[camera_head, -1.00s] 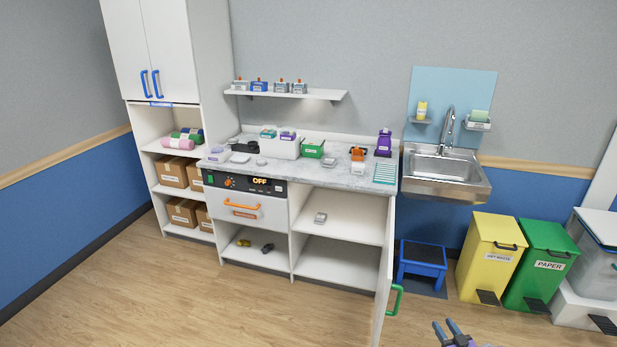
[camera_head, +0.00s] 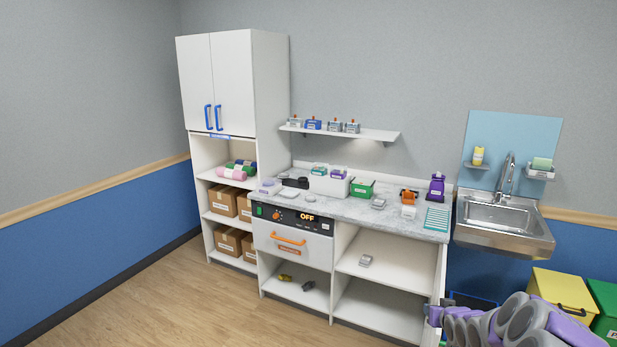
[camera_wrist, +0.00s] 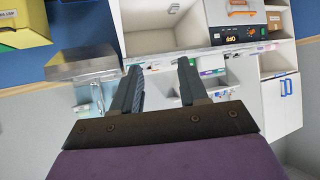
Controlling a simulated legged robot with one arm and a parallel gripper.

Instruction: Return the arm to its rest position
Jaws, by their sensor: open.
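My arm (camera_head: 520,322) shows folded at the lower right of the head view, grey and purple, in front of the counter's right end and the sink side. Its gripper is hard to make out there. In the wrist view my gripper (camera_wrist: 159,72) has two dark fingers spread apart with nothing between them. That view is turned upside down and looks toward the counter unit, with no object touching the fingers.
A counter (camera_head: 405,210) with a drawer unit and open shelves stands ahead. Its open door (camera_head: 440,275) is close to my arm. A sink (camera_head: 505,220) and yellow bin (camera_head: 562,292) are at right. Floor (camera_head: 190,300) at left is clear.

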